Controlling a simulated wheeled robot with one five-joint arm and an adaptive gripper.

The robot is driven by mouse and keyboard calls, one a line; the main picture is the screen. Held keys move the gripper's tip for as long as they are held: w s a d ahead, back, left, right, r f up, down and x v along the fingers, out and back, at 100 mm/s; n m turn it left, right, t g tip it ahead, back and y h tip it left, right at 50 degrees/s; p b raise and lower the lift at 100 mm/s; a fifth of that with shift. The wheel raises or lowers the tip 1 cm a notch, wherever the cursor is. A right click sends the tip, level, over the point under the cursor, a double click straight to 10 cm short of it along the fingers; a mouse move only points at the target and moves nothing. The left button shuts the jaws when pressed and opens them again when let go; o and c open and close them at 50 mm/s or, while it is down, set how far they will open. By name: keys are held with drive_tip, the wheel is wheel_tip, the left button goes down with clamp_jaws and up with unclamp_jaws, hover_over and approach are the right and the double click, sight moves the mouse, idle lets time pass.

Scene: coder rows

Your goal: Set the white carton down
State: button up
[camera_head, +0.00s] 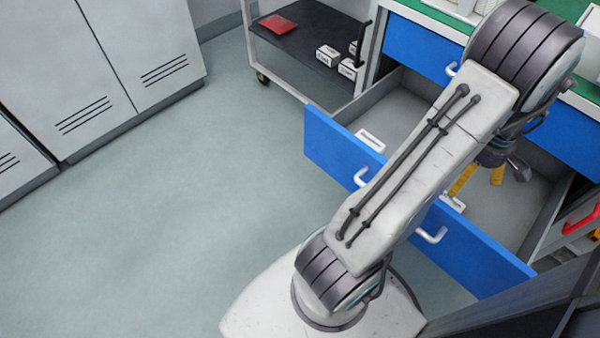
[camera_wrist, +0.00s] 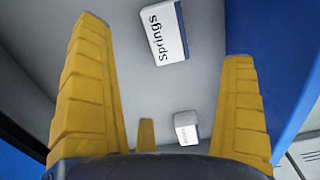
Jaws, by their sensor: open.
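My gripper (camera_head: 478,180) has its yellow fingers spread over the inside of an open drawer (camera_head: 405,105) with a blue front. In the wrist view the gripper (camera_wrist: 165,75) holds nothing between its fingers. A white carton marked "Springs" (camera_wrist: 165,32) lies on the grey drawer floor beyond the fingers. A second, smaller-looking white carton (camera_wrist: 187,128) shows between the fingers, apart from them. In the head view one white carton (camera_head: 370,141) lies near the drawer front, and another (camera_head: 452,203) is partly hidden near my fingers and arm. I cannot tell which carton the task means.
A cart (camera_head: 300,45) at the top holds several small white cartons (camera_head: 328,56) and a red flat item (camera_head: 278,25). Grey lockers (camera_head: 100,70) stand at left. A red handle (camera_head: 580,220) is at right. The floor at left is clear.

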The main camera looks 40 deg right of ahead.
drive_tip(key=w+a+r+h, duration=0.1)
drive_tip(key=w+a+r, duration=0.4)
drive_tip(key=w+a, duration=0.45)
drive_tip(key=w+a+r, duration=0.5)
drive_tip(key=w+a, duration=0.1)
drive_tip(key=w, duration=0.7)
drive_tip(key=s+a+r+t, duration=0.1)
drive_tip(key=a, duration=1.1)
drive_tip(key=s+a+r+t+y, duration=0.1)
drive_tip(key=a+r, duration=0.1)
drive_tip(key=a, duration=1.1)
drive_tip(key=shift+m, duration=0.4)
